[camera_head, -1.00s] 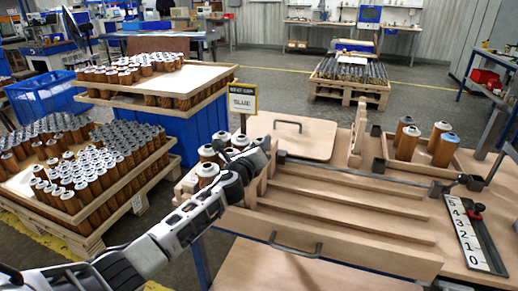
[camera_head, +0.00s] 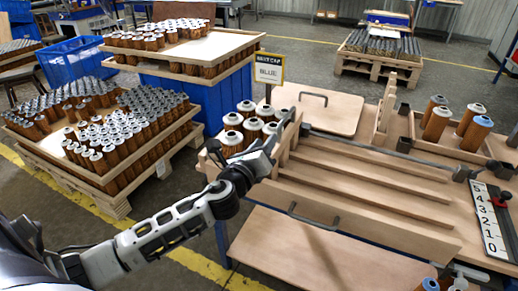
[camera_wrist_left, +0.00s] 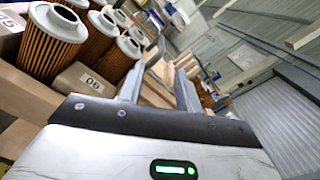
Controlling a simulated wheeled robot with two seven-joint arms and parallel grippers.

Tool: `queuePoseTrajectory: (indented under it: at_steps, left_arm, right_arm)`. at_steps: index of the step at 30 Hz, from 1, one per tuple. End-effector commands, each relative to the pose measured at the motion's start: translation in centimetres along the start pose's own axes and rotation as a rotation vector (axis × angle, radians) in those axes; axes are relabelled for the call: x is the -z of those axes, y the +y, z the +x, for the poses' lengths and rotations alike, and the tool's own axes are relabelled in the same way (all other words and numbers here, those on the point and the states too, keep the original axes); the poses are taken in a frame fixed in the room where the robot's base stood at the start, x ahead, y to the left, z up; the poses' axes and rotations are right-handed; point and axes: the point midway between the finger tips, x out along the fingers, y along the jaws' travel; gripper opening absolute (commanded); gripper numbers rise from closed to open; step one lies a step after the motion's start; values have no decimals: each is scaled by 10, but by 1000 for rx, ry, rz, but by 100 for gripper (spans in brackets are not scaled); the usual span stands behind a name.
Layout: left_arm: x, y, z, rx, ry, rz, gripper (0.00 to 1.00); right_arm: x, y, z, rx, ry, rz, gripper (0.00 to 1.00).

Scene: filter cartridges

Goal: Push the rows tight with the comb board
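A notched upright wooden board (camera_head: 385,105), which looks like the comb board, stands at the back of the wooden bench fixture, right of the flat handled lid (camera_head: 318,108). The fixture has several parallel wooden rails (camera_head: 365,190) with lanes between them that look empty. Several orange-brown cartridges (camera_head: 232,138) with pale caps stand at its left end; some also show in the left wrist view (camera_wrist_left: 50,45). My left gripper (camera_head: 288,128) is beside them, over the left end of the rails. Its two fingers (camera_wrist_left: 160,92) are apart, with wood visible between them. My right gripper is out of view.
A tray (camera_head: 430,146) with several cartridges stands at the back right. A numbered scale (camera_head: 490,220) with a red knob is at the right edge.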

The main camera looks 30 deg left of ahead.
Motion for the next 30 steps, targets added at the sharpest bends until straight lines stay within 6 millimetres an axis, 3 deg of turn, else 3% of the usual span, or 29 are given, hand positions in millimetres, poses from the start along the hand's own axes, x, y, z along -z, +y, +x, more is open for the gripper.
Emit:
queuePoseTrajectory:
  at_steps: [6, 15, 17, 19, 23, 27, 30]
  left_arm:
    - [-1, 1, -20, -1, -2, 2, 34]
    - [-1, 0, -22, -1, -2, 1, 34]
    - [1, 1, -23, -2, 3, -10, 34]
    - [16, 4, -30, -18, 39, -96, 34]
    - [84, 15, -74, -136, 202, -569, 34]
    - [164, 17, -152, -414, 342, -1321, 34]
    - [199, 9, -201, -634, 347, -1792, 34]
  right_arm:
    - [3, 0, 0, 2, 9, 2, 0]
    - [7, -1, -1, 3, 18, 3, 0]
    - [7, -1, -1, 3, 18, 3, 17]
    - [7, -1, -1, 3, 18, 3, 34]
    - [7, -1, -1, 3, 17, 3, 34]
    - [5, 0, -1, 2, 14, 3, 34]
    - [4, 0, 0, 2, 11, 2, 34]
